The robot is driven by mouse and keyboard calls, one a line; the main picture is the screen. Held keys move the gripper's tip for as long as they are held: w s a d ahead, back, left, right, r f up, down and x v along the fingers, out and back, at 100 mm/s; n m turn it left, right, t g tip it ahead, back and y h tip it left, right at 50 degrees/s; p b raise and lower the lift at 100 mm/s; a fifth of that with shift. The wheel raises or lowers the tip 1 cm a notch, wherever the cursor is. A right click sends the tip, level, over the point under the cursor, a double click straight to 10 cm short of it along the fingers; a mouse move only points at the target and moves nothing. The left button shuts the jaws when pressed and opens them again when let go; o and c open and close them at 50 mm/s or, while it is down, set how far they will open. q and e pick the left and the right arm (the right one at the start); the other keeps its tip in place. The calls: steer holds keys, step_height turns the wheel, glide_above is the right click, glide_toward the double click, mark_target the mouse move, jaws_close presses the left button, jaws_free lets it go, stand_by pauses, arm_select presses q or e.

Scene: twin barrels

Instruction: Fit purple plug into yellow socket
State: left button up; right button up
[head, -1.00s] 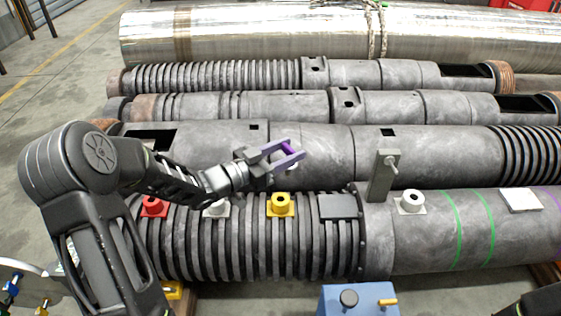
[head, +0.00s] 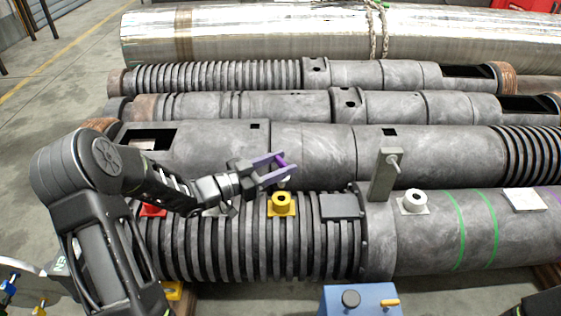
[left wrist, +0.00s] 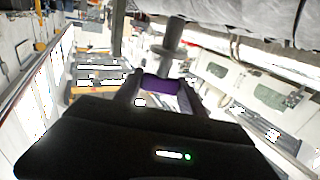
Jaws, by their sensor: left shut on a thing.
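The purple plug (head: 279,162) is held between the fingers of my left gripper (head: 275,169), which is shut on it. In the left wrist view the purple part (left wrist: 162,84) sits between the fingertips, with a grey flange and stem just beyond it. The exact height and alignment over the hole cannot be told. My right gripper is not in view.
On the near barrel are a red socket (head: 152,209) partly behind my arm, a dark flat plate (head: 339,206), an upright grey bracket (head: 383,175) and a white socket (head: 414,202). A blue box (head: 360,301) stands in front. More barrels lie behind.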

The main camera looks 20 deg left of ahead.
mark_target(280, 186)
arm_select(q)
steer(key=shift+f+b, duration=1)
steer(key=shift+f, duration=0.8)
steer(key=shift+p, duration=0.3)
stand_by(0.4)
steer(key=shift+f+b, duration=1.35)
steer(key=shift+f, duration=0.55)
steer(key=o, duration=1.5)
